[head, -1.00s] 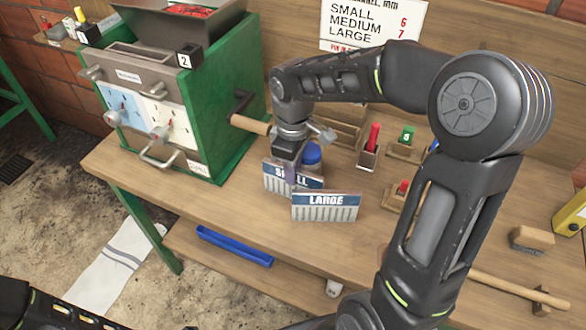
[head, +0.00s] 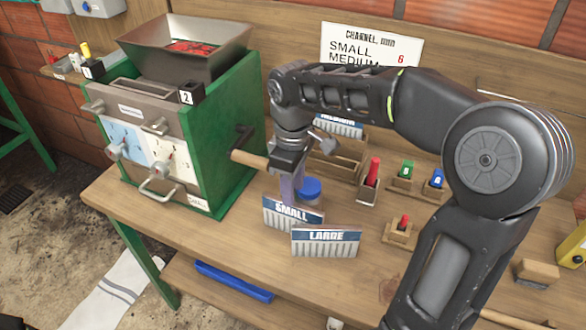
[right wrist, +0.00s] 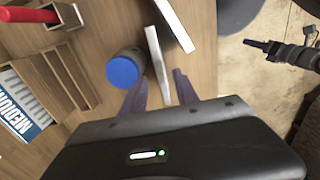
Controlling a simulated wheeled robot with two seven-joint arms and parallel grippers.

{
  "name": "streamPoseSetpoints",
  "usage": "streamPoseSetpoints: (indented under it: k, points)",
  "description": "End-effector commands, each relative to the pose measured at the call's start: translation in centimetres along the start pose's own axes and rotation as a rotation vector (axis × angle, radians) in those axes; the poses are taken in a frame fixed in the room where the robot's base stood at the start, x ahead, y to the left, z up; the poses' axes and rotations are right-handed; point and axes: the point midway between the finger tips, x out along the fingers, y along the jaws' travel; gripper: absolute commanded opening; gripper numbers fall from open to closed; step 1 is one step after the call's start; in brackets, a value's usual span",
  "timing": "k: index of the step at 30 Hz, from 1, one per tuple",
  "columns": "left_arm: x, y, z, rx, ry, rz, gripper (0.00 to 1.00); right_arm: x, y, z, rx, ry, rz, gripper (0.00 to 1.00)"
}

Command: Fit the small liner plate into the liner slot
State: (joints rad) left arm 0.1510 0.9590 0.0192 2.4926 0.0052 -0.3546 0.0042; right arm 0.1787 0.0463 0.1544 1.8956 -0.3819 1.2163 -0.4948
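The small liner plate (head: 292,213), with a blue SMALL label, stands upright on the bench behind the large liner plate (head: 325,243). My right gripper (head: 290,190) points down at the top of the small plate. In the right wrist view, its two fingers (right wrist: 157,85) are spread, with the small plate's white edge (right wrist: 155,55) between them and gaps on both sides. The large plate (right wrist: 175,25) stands beyond. The green pulper (head: 215,145) is at the left; I cannot make out the liner slot. My left gripper is out of view.
A blue-capped jar (head: 308,190) stands close behind the small plate; it is beside the fingers in the right wrist view (right wrist: 123,70). The medium plate (head: 338,125) sits in a wooden rack (head: 340,165). A wooden handle (head: 248,158) sticks out from the pulper.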

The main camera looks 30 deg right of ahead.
Motion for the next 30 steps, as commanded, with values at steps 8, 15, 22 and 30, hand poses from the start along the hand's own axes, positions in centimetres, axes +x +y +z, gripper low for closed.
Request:
streamPoseSetpoints:
  k: [8, 15, 22, 30]
  points:
    - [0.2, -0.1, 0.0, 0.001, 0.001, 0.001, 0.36, -4.9, 0.1, -0.1, 0.000, 0.002, 0.001, 0.36]
    - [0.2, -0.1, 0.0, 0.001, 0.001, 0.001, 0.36, -5.8, 0.0, 0.0, 0.000, 0.000, 0.000, 0.36]
    - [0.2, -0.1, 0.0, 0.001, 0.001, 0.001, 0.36, -5.8, 0.0, 0.0, 0.000, 0.000, 0.000, 0.36]
    - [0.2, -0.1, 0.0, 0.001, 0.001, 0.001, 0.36, -5.7, 0.0, 0.0, 0.000, 0.000, 0.000, 0.39]
